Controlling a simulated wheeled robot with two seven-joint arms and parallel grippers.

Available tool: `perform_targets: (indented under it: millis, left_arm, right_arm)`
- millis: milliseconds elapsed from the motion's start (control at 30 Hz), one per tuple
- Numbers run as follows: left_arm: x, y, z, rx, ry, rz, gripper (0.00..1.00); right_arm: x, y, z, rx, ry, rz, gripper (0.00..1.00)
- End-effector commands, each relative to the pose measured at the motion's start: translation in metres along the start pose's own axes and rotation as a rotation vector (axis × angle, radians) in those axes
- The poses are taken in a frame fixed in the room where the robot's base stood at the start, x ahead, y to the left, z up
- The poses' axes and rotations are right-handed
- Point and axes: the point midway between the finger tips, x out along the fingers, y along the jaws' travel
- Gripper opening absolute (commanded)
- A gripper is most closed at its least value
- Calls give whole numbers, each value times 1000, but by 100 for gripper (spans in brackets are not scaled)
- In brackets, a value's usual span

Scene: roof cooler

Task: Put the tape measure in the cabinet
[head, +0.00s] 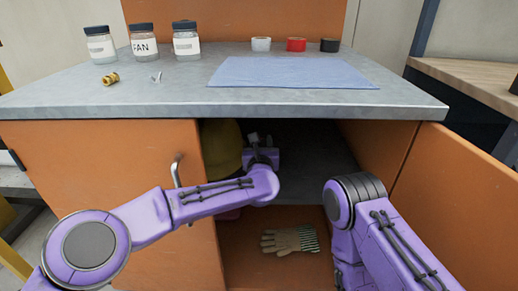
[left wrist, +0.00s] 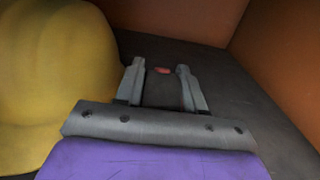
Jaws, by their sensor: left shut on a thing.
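My left gripper (head: 258,140) reaches through the open front of the orange cabinet (head: 110,160) into its upper compartment. In the left wrist view my left gripper (left wrist: 156,72) is shut on a dark, blocky thing with a small red spot, which I take to be the tape measure (left wrist: 162,90). It is held over or on the dark shelf (left wrist: 225,85); I cannot tell whether it touches. In the head view the tape measure cannot be made out. My right arm shows at the lower right, but its gripper is out of view.
A yellow hard hat (left wrist: 55,70) stands close left of my left gripper; it also shows in the head view (head: 221,148). Gloves (head: 290,240) lie in the lower compartment. The right door (head: 455,200) is open. Jars (head: 143,38), tape rolls (head: 296,44) and a blue cloth (head: 292,72) are on top.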

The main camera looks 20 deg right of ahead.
Motion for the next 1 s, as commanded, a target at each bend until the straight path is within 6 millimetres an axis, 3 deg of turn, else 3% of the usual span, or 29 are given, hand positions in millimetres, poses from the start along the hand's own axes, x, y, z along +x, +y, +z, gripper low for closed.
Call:
perform_targets:
  millis: [100, 300, 400, 600, 933, 967, 1000]
  left_arm:
    - [23, -1, -2, -2, -2, 1, 0]
    - [42, -1, 0, -1, -1, 0, 0]
    - [44, 0, -6, 1, 0, -1, 0]
    - [45, 0, -36, 2, -1, 1, 0]
    - [44, 1, -38, 1, -3, 1, 0]
    - [44, 0, -38, 1, -2, 1, 42]
    - [44, 1, -37, 1, -1, 1, 55]
  right_arm:
    - [6, -1, 3, 0, -1, 0, 43]
    - [9, -1, 5, 1, -2, 0, 43]
    - [12, -1, 6, 1, -2, 0, 43]
    - [23, -2, 12, 2, -4, -1, 43]
    - [25, -2, 13, 3, -5, -1, 43]
    - [25, -2, 13, 3, -5, -1, 43]
    - [24, -2, 13, 3, -5, -1, 43]
